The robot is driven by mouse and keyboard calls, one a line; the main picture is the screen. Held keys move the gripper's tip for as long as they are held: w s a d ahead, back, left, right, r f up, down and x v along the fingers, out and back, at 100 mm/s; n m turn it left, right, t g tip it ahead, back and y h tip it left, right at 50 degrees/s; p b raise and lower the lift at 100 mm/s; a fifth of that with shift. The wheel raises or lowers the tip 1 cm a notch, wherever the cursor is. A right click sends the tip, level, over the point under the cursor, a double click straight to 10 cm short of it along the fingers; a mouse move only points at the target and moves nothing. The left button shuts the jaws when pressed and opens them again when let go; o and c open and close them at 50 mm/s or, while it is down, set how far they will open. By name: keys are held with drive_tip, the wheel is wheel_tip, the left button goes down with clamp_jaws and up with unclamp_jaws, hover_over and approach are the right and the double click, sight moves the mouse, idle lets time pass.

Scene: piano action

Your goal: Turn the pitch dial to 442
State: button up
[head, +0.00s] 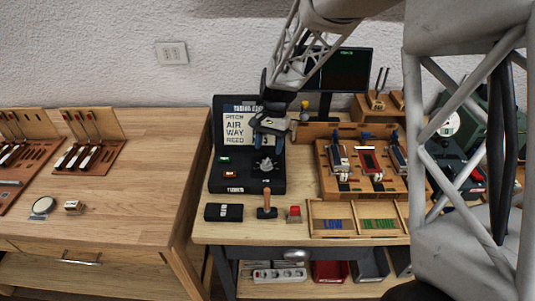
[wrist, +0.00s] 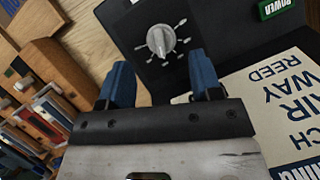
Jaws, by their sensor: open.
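The pitch dial is a grey knob (head: 267,164) on the lower part of the black tuner case (head: 219,181). The wrist view shows this knob (wrist: 161,40) close up with small pale marks around it. I cannot read any numbers, so its setting is unclear. My gripper (head: 269,148) is over the case, just above the dial in the head view. In the wrist view its two blue fingers (wrist: 159,64) are spread apart and empty. The knob lies beyond their tips, between them in the picture, and appears untouched.
The case has a green power button (head: 223,159), a red button (head: 230,174) and a text card (head: 236,129). A black box (head: 224,212), a wooden-handled tool (head: 267,207) and a red-topped block (head: 294,214) sit in front. A wooden key rack (head: 325,180) stands right.

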drive_tip(key=shift+v, duration=1.35)
drive_tip(key=s+d+r+n+t, duration=0.2)
drive_tip(key=s+d+r+t, duration=0.2)
drive_tip(key=s+d+r, duration=0.9)
drive_tip(key=s+d+r+n+t+h, duration=0.1)
drive_tip(key=s+d, duration=0.2)
drive_tip(key=s, duration=0.6)
drive_tip(key=s+d+t, duration=0.2)
drive_tip(key=s+d, duration=0.1)
drive_tip(key=s, duration=0.7)
drive_tip(key=shift+s+r+n+h, duration=0.15)
drive_tip(key=shift+r+n+h, duration=0.25)
drive_tip(key=shift+c, duration=0.4)
